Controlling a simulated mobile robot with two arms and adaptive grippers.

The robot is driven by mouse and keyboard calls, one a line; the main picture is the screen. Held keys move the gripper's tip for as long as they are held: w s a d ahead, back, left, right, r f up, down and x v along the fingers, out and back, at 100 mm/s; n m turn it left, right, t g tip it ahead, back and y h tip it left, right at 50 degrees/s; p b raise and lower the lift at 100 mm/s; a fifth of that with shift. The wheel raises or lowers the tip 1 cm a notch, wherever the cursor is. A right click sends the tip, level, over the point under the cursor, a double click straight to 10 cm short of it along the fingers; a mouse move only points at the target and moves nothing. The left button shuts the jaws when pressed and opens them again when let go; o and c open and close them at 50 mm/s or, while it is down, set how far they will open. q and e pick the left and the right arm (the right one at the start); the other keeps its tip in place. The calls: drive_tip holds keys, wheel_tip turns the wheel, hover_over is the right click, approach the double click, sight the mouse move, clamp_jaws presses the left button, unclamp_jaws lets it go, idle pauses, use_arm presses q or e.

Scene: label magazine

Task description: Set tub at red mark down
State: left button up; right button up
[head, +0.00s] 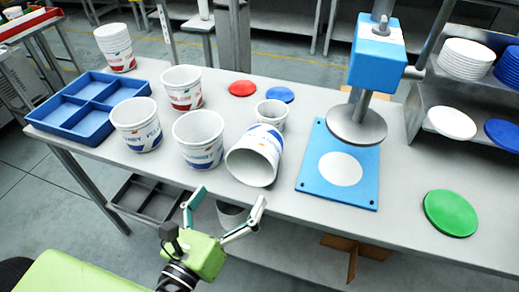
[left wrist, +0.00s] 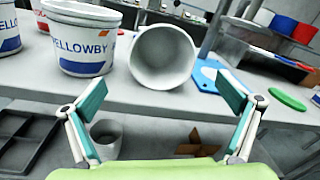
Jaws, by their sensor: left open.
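A red disc (head: 242,88) lies on the table with no tub on it. A white tub with a blue and orange label (head: 255,156) lies on its side, mouth toward me; its open mouth also shows in the left wrist view (left wrist: 163,58). Upright tubs stand to its left: one (head: 199,139), one (head: 137,124), and a red-labelled one (head: 182,88) left of the red disc. A smaller tub (head: 271,114) stands behind the tipped one. My left gripper (head: 228,202) is open and empty at the table's front edge, before the tipped tub. My right gripper is not in view.
A blue divided tray (head: 93,104) and stacked tubs (head: 115,48) are at left. A blue plate with a white circle (head: 340,168) lies under a press (head: 357,122). A blue disc (head: 280,94) and green disc (head: 450,213) lie flat. Lid stacks stand right.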

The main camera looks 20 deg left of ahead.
sight(256, 169)
use_arm(q)
drive_tip(key=w+p, duration=0.1)
drive_tip(key=w, duration=0.1)
drive_tip(key=w+p, duration=0.2)
drive_tip(key=w+d+p, duration=0.1)
drive_tip(key=w+p, duration=0.1)
drive_tip(key=w, duration=0.1)
drive_tip(key=shift+w+r, duration=0.1)
drive_tip(key=shift+r, duration=0.15)
drive_tip(key=shift+w+d+f+p, duration=0.15)
drive_tip(key=shift+w+p, duration=0.15)
drive_tip(key=shift+w, duration=0.25)
drive_tip(key=w, duration=0.1)
drive_tip(key=w+p, duration=0.1)
drive_tip(key=w, duration=0.1)
drive_tip(key=w+p, duration=0.1)
drive_tip(key=shift+w+d+r, duration=0.25)
drive_tip(key=shift+w+r, duration=0.1)
drive_tip(key=shift+w+f+p, duration=0.15)
drive_tip(key=shift+w+p, duration=0.15)
drive_tip(key=shift+w, duration=0.05)
drive_tip(key=c, duration=1)
